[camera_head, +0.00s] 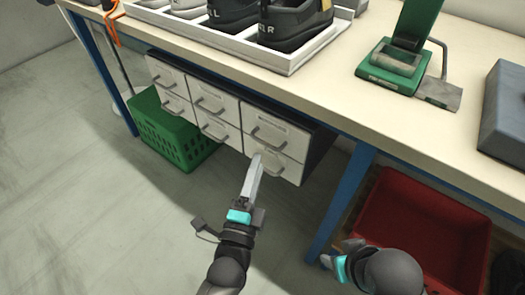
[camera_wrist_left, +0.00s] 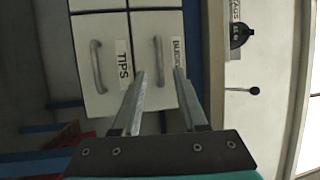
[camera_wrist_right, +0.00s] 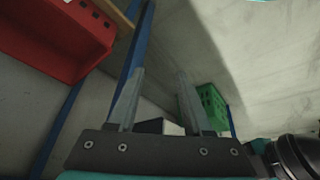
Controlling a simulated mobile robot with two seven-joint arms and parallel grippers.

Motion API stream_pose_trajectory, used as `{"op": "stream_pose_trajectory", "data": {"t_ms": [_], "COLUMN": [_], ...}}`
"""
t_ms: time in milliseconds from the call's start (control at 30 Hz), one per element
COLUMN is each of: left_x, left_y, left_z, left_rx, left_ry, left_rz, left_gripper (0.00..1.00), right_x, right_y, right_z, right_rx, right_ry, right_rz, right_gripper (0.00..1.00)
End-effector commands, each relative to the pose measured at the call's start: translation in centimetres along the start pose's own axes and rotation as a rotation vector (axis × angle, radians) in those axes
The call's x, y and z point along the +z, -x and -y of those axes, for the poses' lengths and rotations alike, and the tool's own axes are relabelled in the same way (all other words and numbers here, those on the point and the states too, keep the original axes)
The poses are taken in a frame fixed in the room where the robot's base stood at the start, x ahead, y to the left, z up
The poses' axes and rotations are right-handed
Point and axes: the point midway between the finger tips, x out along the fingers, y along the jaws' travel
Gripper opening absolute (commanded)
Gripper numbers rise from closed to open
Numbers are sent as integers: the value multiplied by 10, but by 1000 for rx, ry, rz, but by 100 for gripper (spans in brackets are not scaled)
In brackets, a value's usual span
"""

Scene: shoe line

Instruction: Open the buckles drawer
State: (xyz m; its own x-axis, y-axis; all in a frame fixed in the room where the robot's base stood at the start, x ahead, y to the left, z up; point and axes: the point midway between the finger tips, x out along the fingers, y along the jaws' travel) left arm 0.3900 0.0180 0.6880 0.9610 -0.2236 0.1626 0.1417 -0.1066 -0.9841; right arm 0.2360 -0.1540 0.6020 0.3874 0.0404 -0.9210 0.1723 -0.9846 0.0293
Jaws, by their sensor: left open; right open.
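The buckles drawer (camera_wrist_left: 172,25) has a pale front, a grey bar handle (camera_wrist_left: 158,62) and a partly covered label starting "BUC". It looks shut and appears to be the upper right drawer (camera_head: 283,130) of the cabinet under the table. The TIPS drawer (camera_wrist_left: 102,45) is beside it, below it in the cabinet. My left gripper (camera_head: 256,158) is open in front of the right column. In the left wrist view its fingers (camera_wrist_left: 160,76) appear either side of the handle's near end; I cannot tell the gap in depth. My right gripper (camera_wrist_right: 158,80) is open and empty, away from the cabinet.
A green crate (camera_head: 172,135) stands left of the cabinet. A blue table leg (camera_head: 343,203) and a red bin (camera_head: 420,215) are to its right. The tabletop (camera_head: 335,90) overhangs the drawers and holds a shoe tray (camera_head: 290,68) and a green device (camera_head: 390,70). The floor in front is clear.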

Motion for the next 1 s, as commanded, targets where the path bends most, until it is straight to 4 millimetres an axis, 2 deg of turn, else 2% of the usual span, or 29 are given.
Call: {"op": "stream_pose_trajectory", "data": {"t_ms": [167,400,933,1000], "left_x": [0,0,0,0], "left_y": [-35,-51,-58,-58], "left_z": [-1,-1,0,0], "left_rx": [-6,0,1,1], "left_ry": [1,0,0,0], "left_rz": [0,1,0,0], "left_gripper": [42,42,42,34], "right_x": [-9,-24,-32,-32], "right_y": [12,2,-2,-2], "right_z": [4,16,22,22], "right_rx": [-10,-41,-56,-56], "right_ry": [5,15,18,18], "right_rz": [-74,-183,-237,-237], "right_gripper": [50,50,50,50]}}
